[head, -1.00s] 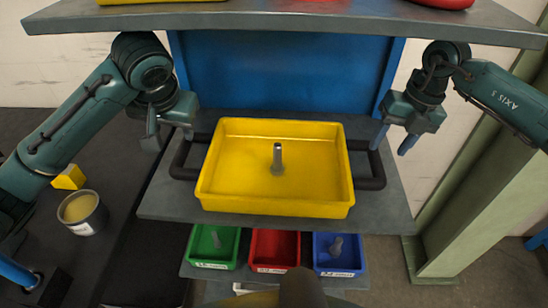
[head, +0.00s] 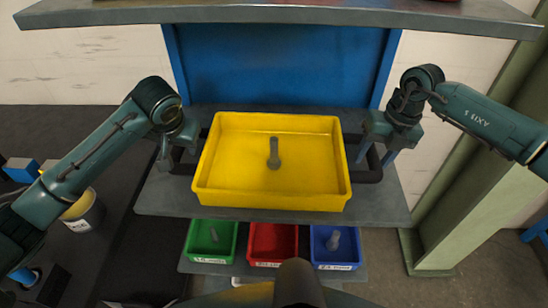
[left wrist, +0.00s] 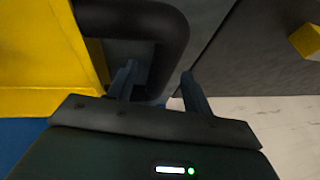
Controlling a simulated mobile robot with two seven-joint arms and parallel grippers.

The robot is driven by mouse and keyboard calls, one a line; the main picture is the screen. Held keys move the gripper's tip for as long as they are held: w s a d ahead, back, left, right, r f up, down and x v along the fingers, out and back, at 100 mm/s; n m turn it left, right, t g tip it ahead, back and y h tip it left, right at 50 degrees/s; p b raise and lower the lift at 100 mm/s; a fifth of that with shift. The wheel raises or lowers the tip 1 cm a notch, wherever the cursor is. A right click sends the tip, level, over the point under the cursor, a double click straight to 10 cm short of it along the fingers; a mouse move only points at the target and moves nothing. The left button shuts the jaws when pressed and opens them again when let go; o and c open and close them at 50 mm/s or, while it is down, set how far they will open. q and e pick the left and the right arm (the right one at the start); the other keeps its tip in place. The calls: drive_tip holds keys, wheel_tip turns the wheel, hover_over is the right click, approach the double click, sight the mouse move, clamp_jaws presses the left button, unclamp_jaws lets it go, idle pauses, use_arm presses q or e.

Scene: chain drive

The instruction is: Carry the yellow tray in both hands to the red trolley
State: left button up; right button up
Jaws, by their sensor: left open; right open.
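My left gripper (head: 172,155) is open at the left handle (left wrist: 175,30); in the left wrist view one finger is inside the loop and one outside. My right gripper (head: 376,152) is open at the right handle (head: 368,176), its fingers either side of the bar as far as I can see. Whether the fingers touch the handles I cannot tell. No red trolley is in view.
Green (head: 195,240), red (head: 258,240) and blue (head: 320,245) bins stand on a lower shelf. An upper shelf (head: 290,12) overhangs. A green column (head: 445,190) stands at right.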

use_arm(q)
drive_tip(key=shift+x, duration=1.1)
use_arm(e)
drive_tip(key=shift+a+f, duration=0.1)
drive_tip(key=shift+f, duration=0.5)
use_arm(q)
drive_tip(key=shift+c, duration=0.2)
use_arm(e)
drive_tip(key=shift+c, duration=0.3)
use_arm(q)
clamp_jaws()
use_arm(e)
clamp_jaws()
use_arm(q)
drive_tip(key=shift+w+r, duration=0.15)
drive_tip(key=shift+r, duration=0.15)
use_arm(e)
drive_tip(key=shift+w+r, duration=0.1)
drive_tip(key=shift+r, duration=0.15)
